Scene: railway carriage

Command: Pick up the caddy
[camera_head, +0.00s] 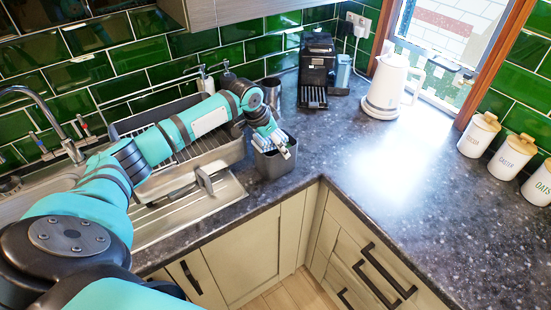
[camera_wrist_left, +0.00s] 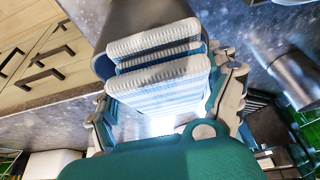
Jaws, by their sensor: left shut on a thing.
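The caddy (camera_head: 274,165) is a grey, open-topped box standing at the front edge of the dark countertop, beside the sink. My left gripper (camera_head: 271,142) reaches down over its top and is shut on it. The gripper hides part of the rim, and the exact finger contact is hard to see. In the left wrist view, folded white and blue striped cloths (camera_wrist_left: 160,75) stand in the caddy (camera_wrist_left: 135,14), between the gripper's fingers. I cannot tell whether the caddy's base is clear of the counter. My right gripper is not in view.
A metal cup (camera_head: 271,92) stands close behind the caddy. A dish rack (camera_head: 185,150) and sink are to its left. A coffee machine (camera_head: 317,62), white kettle (camera_head: 390,85) and white canisters (camera_head: 511,156) stand farther off. The counter (camera_head: 400,180) to the right is clear.

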